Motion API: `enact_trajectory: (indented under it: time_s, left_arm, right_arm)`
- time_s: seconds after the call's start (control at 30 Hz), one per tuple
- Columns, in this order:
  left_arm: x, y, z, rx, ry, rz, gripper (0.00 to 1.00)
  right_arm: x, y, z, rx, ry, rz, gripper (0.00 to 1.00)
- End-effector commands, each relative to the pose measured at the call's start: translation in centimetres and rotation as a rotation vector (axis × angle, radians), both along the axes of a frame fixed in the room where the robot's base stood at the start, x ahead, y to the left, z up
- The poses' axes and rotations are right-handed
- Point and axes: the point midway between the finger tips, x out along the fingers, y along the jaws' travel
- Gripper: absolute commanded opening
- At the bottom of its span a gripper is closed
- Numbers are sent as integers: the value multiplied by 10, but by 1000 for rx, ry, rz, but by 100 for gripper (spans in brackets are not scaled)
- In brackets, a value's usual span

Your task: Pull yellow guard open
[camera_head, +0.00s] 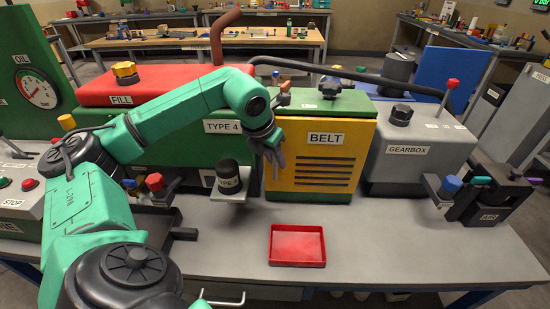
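The yellow guard (345,158) is a flat upright panel with dark vent slots and a BELT label, on the front of a green housing (335,103). It looks closed against the housing. My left arm reaches across from the left, and my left gripper (274,160) points down at the guard's upper left edge. Its grey fingers overlap that edge in the picture. I cannot tell whether they touch the guard or hold anything. Any handle there is hidden by the fingers. My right gripper is not in view.
A red tray (298,245) lies on the grey table (400,250) in front of the guard.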

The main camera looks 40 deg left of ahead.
Motion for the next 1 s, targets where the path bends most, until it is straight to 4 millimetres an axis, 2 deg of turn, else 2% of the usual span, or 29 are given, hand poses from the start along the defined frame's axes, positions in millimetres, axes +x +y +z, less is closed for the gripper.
enact_trajectory:
  time_s: [0.03,0.07,1.0]
  left_arm:
    - [0,0,0,0,0,0,6]
    - [0,0,0,0,0,0,0]
    - [0,0,1,0,-1,-1,0]
  right_arm:
    - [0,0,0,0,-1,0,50]
    - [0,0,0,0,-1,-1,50]
    - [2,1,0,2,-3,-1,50]
